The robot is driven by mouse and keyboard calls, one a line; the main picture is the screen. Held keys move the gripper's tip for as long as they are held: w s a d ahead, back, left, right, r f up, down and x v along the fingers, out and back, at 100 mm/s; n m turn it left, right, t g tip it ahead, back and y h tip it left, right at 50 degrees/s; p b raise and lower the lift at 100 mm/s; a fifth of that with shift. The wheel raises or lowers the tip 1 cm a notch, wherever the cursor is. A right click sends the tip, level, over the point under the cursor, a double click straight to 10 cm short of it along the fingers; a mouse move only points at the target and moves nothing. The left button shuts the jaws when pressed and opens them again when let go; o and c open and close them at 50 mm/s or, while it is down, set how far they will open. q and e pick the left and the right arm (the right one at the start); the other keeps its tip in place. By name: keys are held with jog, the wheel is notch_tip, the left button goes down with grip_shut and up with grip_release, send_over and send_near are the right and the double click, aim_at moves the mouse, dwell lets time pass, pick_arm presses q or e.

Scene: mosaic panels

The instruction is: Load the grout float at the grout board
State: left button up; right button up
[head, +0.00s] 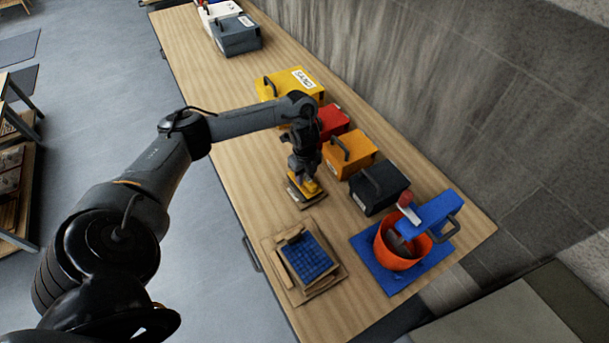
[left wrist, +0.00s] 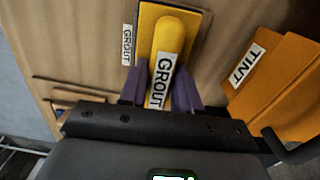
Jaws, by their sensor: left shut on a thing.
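The grout float is yellow with a "GROUT" label on its handle (left wrist: 160,80). My left gripper (left wrist: 160,92) has its purple fingers on both sides of that handle and is shut on it. In the head view my left gripper (head: 304,172) reaches down onto the yellow float (head: 306,185), which sits at a pale board (head: 301,198). A "GROUT" label (left wrist: 127,45) shows beside the float in the left wrist view. Whether the float touches the board, and whether grout is on its face, I cannot tell. My right gripper is not in view.
A blue mosaic panel (head: 306,257) lies in a wooden frame near the front edge. An orange bucket (head: 401,246) stands on a blue mat (head: 376,268) at right. Yellow (head: 291,83), red (head: 333,122), orange (head: 349,154) and dark (head: 379,187) boxes line the wall side.

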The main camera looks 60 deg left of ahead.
aim_at(305, 175)
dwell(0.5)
pick_arm(q)
jog(key=shift+f, duration=0.5)
dwell(0.3)
dwell(0.8)
jog(key=shift+f, duration=0.15)
dwell(0.8)
notch_tip(305, 175, up, 6)
jog(key=p, duration=0.6)
jog(key=shift+r+p, duration=0.6)
jog(key=shift+p, duration=0.05)
jog(key=shift+n, duration=0.3)
